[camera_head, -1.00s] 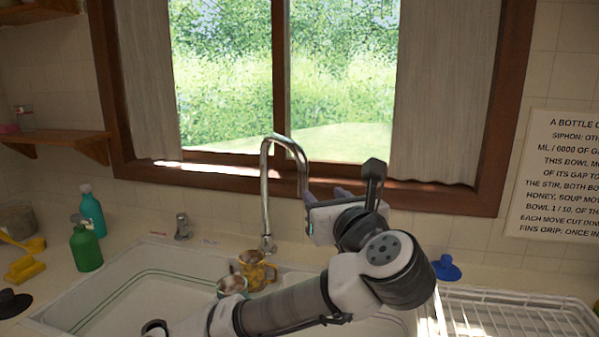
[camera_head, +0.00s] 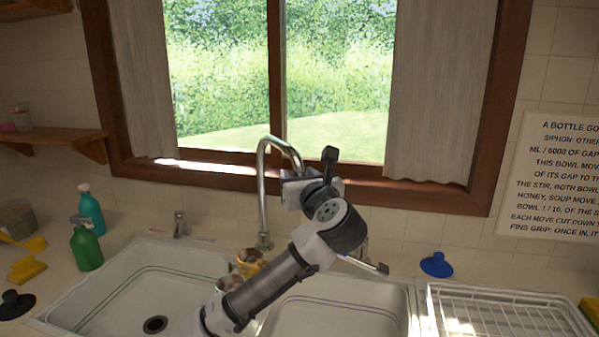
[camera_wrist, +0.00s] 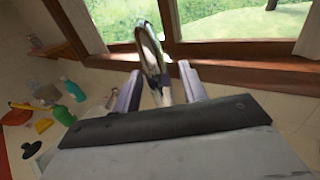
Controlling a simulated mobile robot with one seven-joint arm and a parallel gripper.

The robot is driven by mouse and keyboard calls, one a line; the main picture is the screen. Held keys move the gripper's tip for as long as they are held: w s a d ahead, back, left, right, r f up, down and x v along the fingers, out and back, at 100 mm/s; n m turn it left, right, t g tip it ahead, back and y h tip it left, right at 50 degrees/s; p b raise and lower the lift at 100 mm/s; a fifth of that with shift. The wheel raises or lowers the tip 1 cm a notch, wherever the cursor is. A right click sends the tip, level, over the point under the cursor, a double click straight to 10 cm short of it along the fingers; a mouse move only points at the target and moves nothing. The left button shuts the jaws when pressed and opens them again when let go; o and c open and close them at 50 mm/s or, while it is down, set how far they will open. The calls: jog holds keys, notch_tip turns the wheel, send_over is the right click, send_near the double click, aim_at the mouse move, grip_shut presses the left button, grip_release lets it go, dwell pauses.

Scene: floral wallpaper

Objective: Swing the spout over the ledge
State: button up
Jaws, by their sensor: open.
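The chrome spout (camera_head: 262,185) rises behind the sink as a tall arch, its outer end bending right and forward. My gripper (camera_head: 297,178) is at that outer end and hides its tip in the head view. In the wrist view the spout (camera_wrist: 151,52) stands between the two spread fingers of my gripper (camera_wrist: 161,86). The gripper is open around it; contact with either finger cannot be told. The ledge between the two basins is mostly hidden by my arm and by a yellow mug (camera_head: 248,262) and another cup (camera_head: 229,284).
The left basin (camera_head: 120,300) is empty; the right basin (camera_head: 340,305) lies beyond my forearm. A white dish rack (camera_head: 500,310) is at right. Green bottle (camera_head: 86,247) and teal bottle (camera_head: 91,210) stand at left. The window sill (camera_head: 400,190) runs close behind the spout.

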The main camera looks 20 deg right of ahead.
jog(key=shift+w, duration=0.15)
grip_shut()
jog(key=shift+a, duration=0.15)
jog(key=w+a+m+h+b, duration=0.2)
jog(key=w+a+h, duration=0.1)
jog(key=a, duration=1.3)
jog(key=shift+w+a+m+g+h, duration=0.15)
jog(key=shift+w+m+g+h, duration=0.25)
jog(key=shift+h, duration=0.2)
